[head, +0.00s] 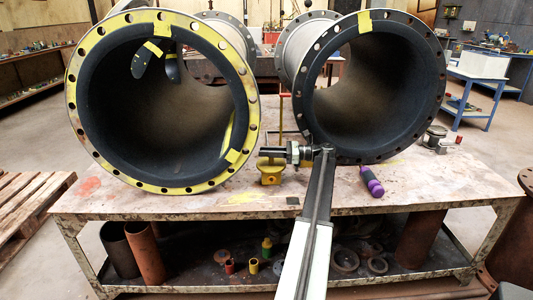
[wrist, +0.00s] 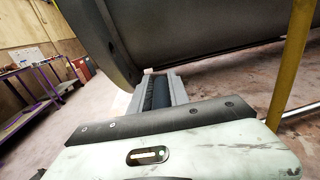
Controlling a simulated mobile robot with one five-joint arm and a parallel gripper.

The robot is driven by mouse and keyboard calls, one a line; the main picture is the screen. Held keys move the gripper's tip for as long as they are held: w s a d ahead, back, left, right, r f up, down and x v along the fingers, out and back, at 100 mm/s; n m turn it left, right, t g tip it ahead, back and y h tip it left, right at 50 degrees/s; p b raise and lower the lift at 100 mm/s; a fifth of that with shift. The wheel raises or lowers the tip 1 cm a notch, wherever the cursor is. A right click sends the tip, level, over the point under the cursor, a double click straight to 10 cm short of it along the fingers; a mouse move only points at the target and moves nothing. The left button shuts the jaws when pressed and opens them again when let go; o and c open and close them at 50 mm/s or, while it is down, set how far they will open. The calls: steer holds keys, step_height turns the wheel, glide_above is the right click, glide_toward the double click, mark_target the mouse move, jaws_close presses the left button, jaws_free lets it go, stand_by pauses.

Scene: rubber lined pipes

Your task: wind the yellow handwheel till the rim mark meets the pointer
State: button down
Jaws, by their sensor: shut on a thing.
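The yellow handwheel (head: 270,172) shows in the head view as a small yellow shape low between the two big pipes, just above the bench top. My gripper (head: 273,152) reaches in from the right and is shut at the upper part of this yellow shape. The jaws and my wrist cover much of it. A yellow bar (wrist: 293,60) crosses the right of the wrist view; I cannot tell whether it belongs to the wheel. The rim mark and the pointer cannot be made out in either view.
A yellow-flanged pipe (head: 78,115) stands left of my gripper and a dark-flanged pipe (head: 436,110) right of it, both close. A purple-handled tool (head: 371,182) lies on the bench (head: 150,203). The bench's front strip is mostly clear.

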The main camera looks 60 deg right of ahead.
steer(key=shift+a+r+n+g+y, duration=0.1)
steer(key=shift+n+g+y, duration=0.2)
steer(key=shift+y, duration=0.1)
steer(key=c, duration=1.2)
jaws_free()
steer(key=shift+c, duration=0.2)
steer(key=v, duration=0.8)
steer(key=shift+a, duration=0.1)
